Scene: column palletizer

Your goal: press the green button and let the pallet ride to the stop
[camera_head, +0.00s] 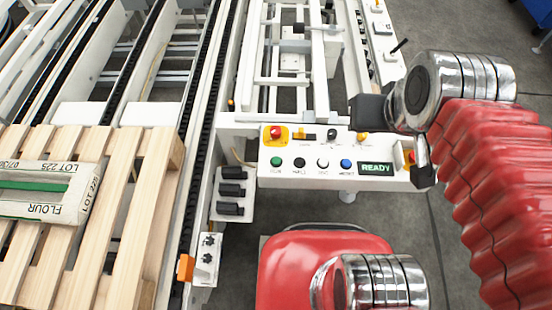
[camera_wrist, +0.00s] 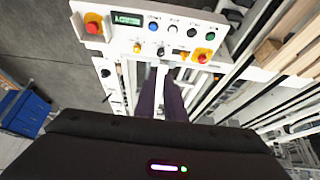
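The green button (camera_head: 276,161) is at the left end of the lower row on the white control panel (camera_head: 305,180). In the wrist view the green button (camera_wrist: 210,36) is at the row's right end. The panel's display (camera_head: 376,168) reads READY. The wooden pallet (camera_head: 160,180) lies at the left on the conveyor, with a flour sack (camera_head: 60,207) on it. My gripper's two dark fingers (camera_wrist: 161,72) point toward the panel, left of the green button in the wrist view and apart from it. A narrow pale gap shows between them. The stop cannot be made out.
Black, white and blue buttons (camera_head: 345,163) share the row. A red emergency button (camera_head: 275,132) on yellow sits above it, and another red button (camera_head: 410,157) is at the right end. A conveyor chain (camera_head: 200,120) runs beside the pallet.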

